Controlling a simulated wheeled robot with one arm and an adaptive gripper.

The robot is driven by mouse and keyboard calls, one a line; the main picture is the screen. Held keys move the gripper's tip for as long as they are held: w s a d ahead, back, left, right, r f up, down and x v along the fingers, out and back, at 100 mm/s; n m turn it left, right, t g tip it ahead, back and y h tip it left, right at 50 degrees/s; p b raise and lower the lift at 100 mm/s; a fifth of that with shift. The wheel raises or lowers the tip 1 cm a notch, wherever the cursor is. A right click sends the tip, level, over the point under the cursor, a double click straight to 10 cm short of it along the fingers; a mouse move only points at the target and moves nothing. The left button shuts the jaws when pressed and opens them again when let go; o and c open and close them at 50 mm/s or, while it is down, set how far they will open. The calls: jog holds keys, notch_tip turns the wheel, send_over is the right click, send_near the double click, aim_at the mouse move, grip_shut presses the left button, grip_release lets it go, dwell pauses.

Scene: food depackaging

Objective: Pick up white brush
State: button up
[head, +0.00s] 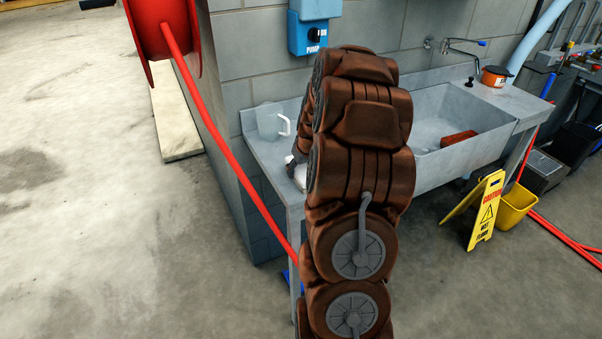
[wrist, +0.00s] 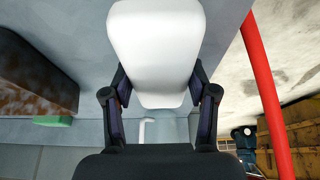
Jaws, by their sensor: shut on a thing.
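The white brush (wrist: 155,45) fills the top middle of the wrist view as a smooth, rounded white body. My gripper (wrist: 158,88) has one dark finger on each side of it and is shut on it. In the head view a small part of the white brush (head: 300,175) shows at the left part of the sink counter, beside my gripper (head: 294,163). My brown arm hides most of the gripper and brush there. I cannot tell whether the brush still touches the counter.
A clear jug (head: 270,121) with a white handle stands on the counter just behind. The sink basin (head: 431,125) to the right holds a red-brown block (head: 458,138). A red hose (head: 228,140) runs down past the counter's left end. A yellow wet-floor sign (head: 486,208) stands in front.

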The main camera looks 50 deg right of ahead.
jog(key=shift+c, duration=0.3)
jog(key=shift+r+b, duration=0.7)
jog(key=shift+r, duration=0.2)
jog(key=shift+r+b, duration=0.45)
jog(key=shift+r, duration=0.4)
jog(key=s+a+r+b, duration=0.1)
jog(key=s+b, duration=0.4)
jog(key=s, duration=1.1)
jog(key=shift+r, duration=0.25)
jog(key=shift+a, duration=0.1)
